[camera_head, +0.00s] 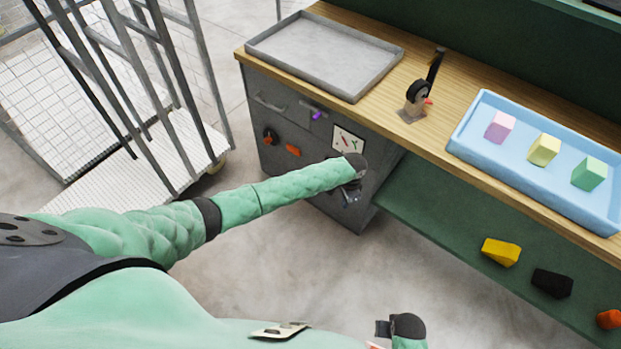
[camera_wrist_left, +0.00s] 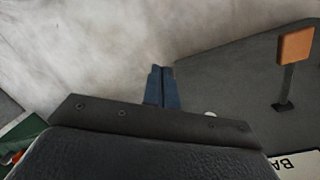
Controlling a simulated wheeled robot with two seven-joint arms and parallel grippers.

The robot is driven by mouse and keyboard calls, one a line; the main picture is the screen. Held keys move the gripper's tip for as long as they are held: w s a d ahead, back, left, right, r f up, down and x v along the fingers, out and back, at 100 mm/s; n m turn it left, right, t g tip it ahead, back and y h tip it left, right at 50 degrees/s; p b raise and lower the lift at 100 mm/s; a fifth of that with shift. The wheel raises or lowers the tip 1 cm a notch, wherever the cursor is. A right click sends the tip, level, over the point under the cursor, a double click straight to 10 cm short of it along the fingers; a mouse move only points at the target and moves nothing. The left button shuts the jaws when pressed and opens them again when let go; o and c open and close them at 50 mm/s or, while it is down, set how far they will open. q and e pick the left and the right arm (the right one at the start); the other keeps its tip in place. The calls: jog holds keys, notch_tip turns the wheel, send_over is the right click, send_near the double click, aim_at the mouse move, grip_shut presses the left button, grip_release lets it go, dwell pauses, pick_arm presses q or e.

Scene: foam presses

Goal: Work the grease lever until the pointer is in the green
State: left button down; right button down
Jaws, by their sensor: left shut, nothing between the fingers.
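My left gripper (camera_head: 350,195) is in front of the grey cabinet under the bench, by the white card with red and green marks. In the left wrist view its two blue fingers (camera_wrist_left: 162,85) are together with nothing between them. An orange paddle (camera_wrist_left: 296,45) on a dark stem stands on the cabinet face, apart from the fingers; an orange piece (camera_head: 293,150) shows there in the head view. On the bench stands a small device (camera_head: 416,98) with a black round part, an upright black arm and a red tip. I cannot tell which part is the grease lever, nor read a pointer. My right gripper (camera_head: 384,328) shows partly at the bottom.
A grey tray (camera_head: 262,50) and a blue tray (camera_head: 470,148) with pink, yellow and green foam blocks lie on the bench. Yellow, black and orange pieces lie on the lower green shelf (camera_head: 425,215). A metal rack cart (camera_head: 105,175) stands left. Floor before the cabinet is clear.

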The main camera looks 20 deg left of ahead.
pick_arm(q)
jog(key=s+d+r+h, duration=0.1)
jog(key=s+d+r, duration=0.1)
jog(key=s+d, duration=0.3)
jog(key=shift+s+d+t, duration=0.3)
jog(key=shift+s+d, duration=0.05)
jog(key=shift+s, duration=1.1)
jog(key=shift+r, duration=0.1)
